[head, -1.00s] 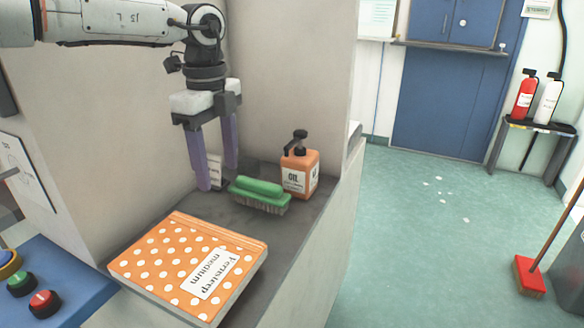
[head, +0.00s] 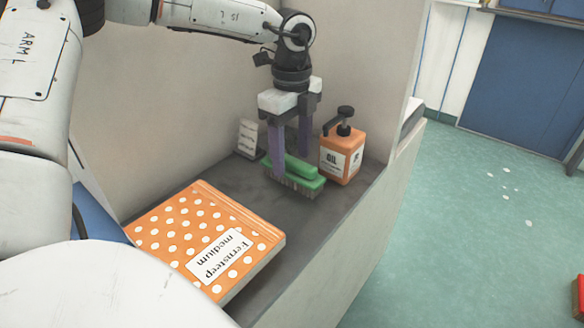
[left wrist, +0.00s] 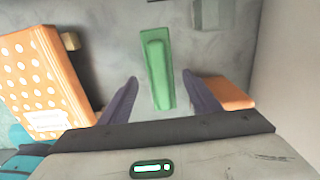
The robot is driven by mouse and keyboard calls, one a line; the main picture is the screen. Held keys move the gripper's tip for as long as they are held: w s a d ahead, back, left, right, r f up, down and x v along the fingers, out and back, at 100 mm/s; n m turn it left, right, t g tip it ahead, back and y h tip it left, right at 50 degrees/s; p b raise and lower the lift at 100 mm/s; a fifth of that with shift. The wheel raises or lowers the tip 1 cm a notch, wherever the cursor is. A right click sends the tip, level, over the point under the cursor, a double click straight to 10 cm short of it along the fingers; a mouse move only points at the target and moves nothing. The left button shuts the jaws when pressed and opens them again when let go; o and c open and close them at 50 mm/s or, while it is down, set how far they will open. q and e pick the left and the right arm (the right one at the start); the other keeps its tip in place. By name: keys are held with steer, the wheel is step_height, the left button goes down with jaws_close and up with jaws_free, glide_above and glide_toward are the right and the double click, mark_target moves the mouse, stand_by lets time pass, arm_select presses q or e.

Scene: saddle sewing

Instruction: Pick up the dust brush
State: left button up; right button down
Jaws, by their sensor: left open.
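The green dust brush (head: 305,172) lies bristles down on the dark grey shelf, left of the orange oil bottle. My left gripper (head: 291,165) points down at the brush, with its purple fingers apart. One finger overlaps the brush's left part in the head view. In the left wrist view the brush (left wrist: 158,70) lies ahead, between the lines of the two open fingers (left wrist: 160,88), and nothing is gripped. Whether a finger touches the brush cannot be told. My right gripper is not in view.
The orange oil bottle (head: 342,152) with a black pump stands close to the brush's right. A small white labelled box (head: 248,138) stands behind left. An orange dotted book (head: 190,225) lies in front. A beige wall rises behind the shelf.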

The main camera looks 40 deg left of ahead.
arm_select(q)
steer(key=shift+f, duration=0.95)
steer(key=shift+c, duration=0.3)
steer(key=shift+w, duration=0.1)
steer(key=c, duration=1.1)
steer(key=shift+r, duration=0.1)
steer(key=shift+c, duration=0.2)
